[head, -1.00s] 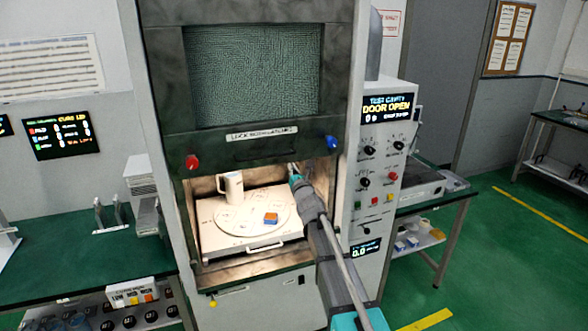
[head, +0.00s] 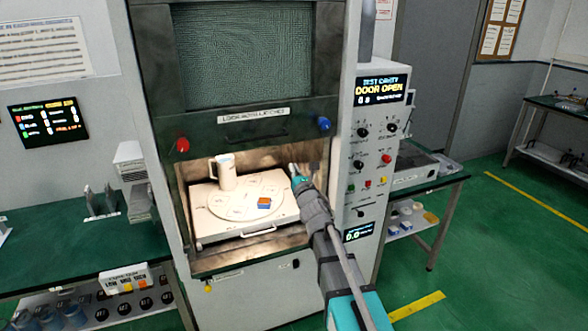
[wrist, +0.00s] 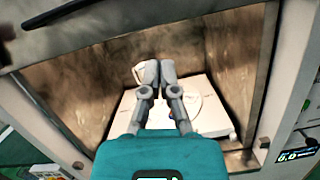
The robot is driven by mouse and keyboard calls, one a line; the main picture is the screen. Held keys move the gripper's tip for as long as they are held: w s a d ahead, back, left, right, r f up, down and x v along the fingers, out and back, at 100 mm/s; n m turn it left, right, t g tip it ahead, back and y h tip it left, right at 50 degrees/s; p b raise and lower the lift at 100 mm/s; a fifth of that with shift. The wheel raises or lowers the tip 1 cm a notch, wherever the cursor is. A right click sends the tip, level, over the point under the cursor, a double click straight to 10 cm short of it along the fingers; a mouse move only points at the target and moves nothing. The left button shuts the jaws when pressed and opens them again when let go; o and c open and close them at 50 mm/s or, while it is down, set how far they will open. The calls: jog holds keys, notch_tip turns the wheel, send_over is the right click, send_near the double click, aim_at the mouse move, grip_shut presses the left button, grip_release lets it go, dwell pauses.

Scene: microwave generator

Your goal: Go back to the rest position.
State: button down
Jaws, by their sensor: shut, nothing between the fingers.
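My gripper (head: 303,170) is at the right side of the open cavity mouth in the head view, small and partly hidden by my arm. In the wrist view my gripper (wrist: 147,76) has its two grey fingers close together, with nothing between them. It points into the cavity, above the white tray. The fingers hide part of the tray and of the white mug there.
The cavity holds a white tray (head: 205,233) with a round plate (head: 222,207), a white mug (head: 226,172) and a small blue-and-orange block (head: 264,203). The raised door (head: 250,125) hangs above the opening. A control panel (head: 372,160) stands right. Green benches flank the machine.

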jog(key=s+d+f+m+g+h, duration=0.45)
jog(key=f+m, duration=0.35)
jog(key=m, duration=0.3)
jog(key=s+d+f+m+g+h, duration=0.3)
jog(key=s+d+f+m+g, duration=0.3)
jog(key=m, duration=0.4)
jog(key=s+f+m+g+y, duration=0.1)
jog(key=s+f+m+g, duration=0.3)
jog(key=s+m, duration=0.4)
jog(key=s+f+m+g+y, duration=0.1)
jog(key=s+f+m+g, duration=0.4)
jog(key=s, duration=0.7)
jog(key=shift+d+m, duration=0.2)
jog(key=shift+m, duration=1.2)
jog(key=shift+g, duration=0.25)
